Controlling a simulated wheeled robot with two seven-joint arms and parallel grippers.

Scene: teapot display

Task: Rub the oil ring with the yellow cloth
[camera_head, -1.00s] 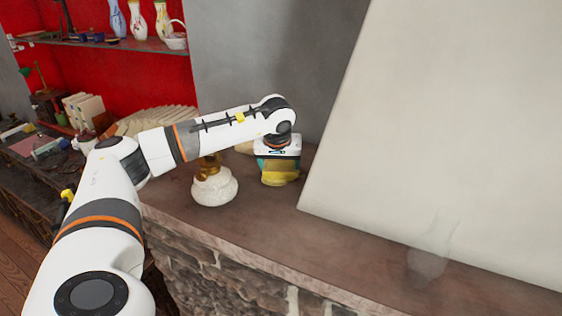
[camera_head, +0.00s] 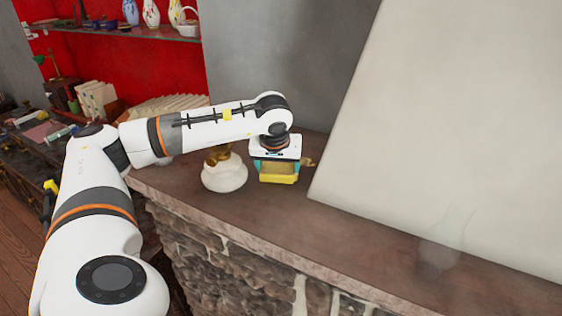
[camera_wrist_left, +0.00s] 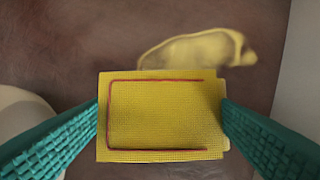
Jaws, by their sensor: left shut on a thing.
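The yellow cloth (camera_wrist_left: 165,115), a flat square with a red line stitched along its edges, is between the teal fingers of my left gripper (camera_head: 277,163), which is shut on it. The cloth also shows under the gripper in the head view (camera_head: 278,178), low over the brown stone ledge; I cannot tell whether it touches. A glossy yellow-gold shape (camera_wrist_left: 198,48) lies on the ledge just beyond the cloth, its near edge partly covered. A bit of it shows right of the gripper (camera_head: 307,162). I cannot tell whether it is the oil ring. My right gripper is not in view.
A white round pot with a gold top (camera_head: 225,175) stands close left of the gripper. A large pale panel (camera_head: 450,120) leans on the ledge at right. A faint see-through vase shape (camera_head: 440,245) is before it. The ledge's front strip (camera_head: 300,220) is clear.

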